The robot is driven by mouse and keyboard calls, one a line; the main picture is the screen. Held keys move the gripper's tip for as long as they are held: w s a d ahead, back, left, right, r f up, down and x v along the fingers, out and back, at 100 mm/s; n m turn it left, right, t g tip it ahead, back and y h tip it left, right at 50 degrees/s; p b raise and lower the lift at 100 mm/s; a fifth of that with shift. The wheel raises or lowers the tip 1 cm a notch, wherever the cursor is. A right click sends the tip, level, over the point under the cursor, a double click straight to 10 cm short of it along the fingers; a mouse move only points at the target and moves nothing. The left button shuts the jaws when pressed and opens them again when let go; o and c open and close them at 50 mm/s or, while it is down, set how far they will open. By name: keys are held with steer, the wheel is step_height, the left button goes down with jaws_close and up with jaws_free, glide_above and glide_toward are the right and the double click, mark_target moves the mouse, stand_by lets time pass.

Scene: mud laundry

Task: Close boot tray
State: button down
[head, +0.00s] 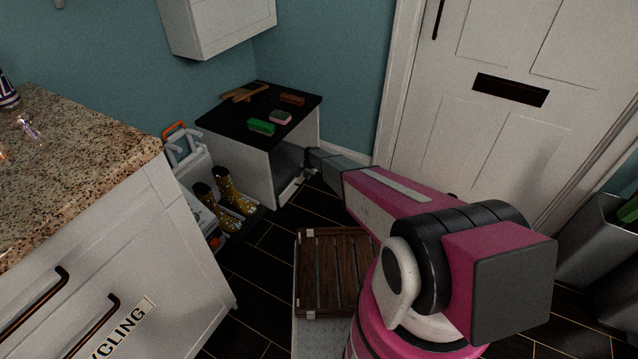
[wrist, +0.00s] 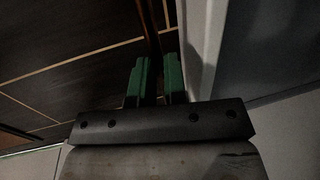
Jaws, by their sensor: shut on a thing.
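Yellow-spotted boots (head: 225,190) stand beside the white cabinet with a black top (head: 262,105), on a low dark surface (head: 254,218) that looks like the boot tray. The boots hide part of it. My arm reaches past the cabinet's right side, low down, and the gripper's fingers are not clear in the head view. In the wrist view my gripper (wrist: 156,68) has its green fingers on either side of a thin brown strip (wrist: 152,35), shut on it. Whether the strip belongs to the boot tray, I cannot tell. A pale upright panel (wrist: 203,45) is right beside the right finger.
A slatted wooden rack (head: 325,270) lies on the floor in front of me. A counter with white cabinets (head: 130,250) stands at left. Brushes, one of them green (head: 262,127), lie on the black top. A white door (head: 520,100) is at right. Dark floor lies between.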

steer(key=shift+w+a, duration=0.55)
steer(key=shift+a, duration=0.35)
steer(key=shift+w+a, duration=0.55)
steer(key=shift+a, duration=0.3)
steer(key=c, duration=1.2)
jaws_free()
steer(key=shift+a, duration=0.2)
steer(key=shift+o, duration=0.2)
steer(key=shift+s+d, duration=0.1)
steer(key=shift+d, duration=0.05)
steer(key=s+a+v, duration=0.1)
steer(key=v, duration=0.9)
steer(key=shift+r, duration=0.4)
steer(key=shift+s+d, duration=0.1)
steer(key=shift+s, duration=0.05)
